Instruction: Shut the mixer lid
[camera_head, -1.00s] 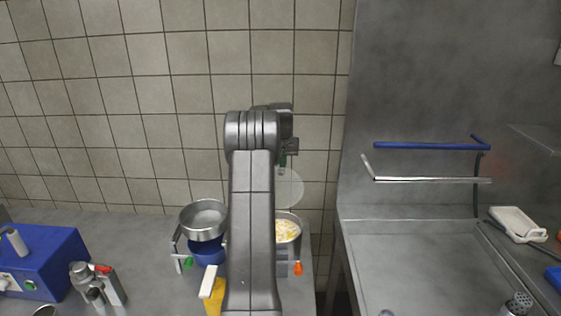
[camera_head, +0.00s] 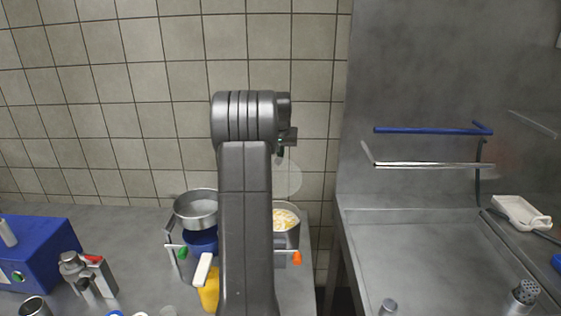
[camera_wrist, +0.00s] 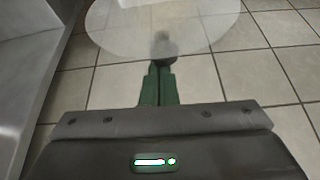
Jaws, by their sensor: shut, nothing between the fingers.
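The mixer (camera_head: 286,238) stands on the counter right of my arm, its bowl holding a pale yellow and white mix. Its translucent round lid (camera_head: 288,177) stands raised above the bowl, against the tiled wall. In the wrist view the lid (camera_wrist: 205,25) spans the top, with a grey knob-like part in front of the fingertips. My gripper (camera_wrist: 159,72) has its green fingers shut and empty, pointing at the lid's lower edge; I cannot tell whether they touch it. In the head view my gripper (camera_head: 281,152) is mostly hidden by my arm.
A steel pan (camera_head: 196,208) sits over a blue bowl left of my arm. A yellow container (camera_head: 209,291) is in front of them. A blue machine (camera_head: 38,251) is at far left. A steel sink (camera_head: 430,255) and a wall rack (camera_head: 430,165) are on the right.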

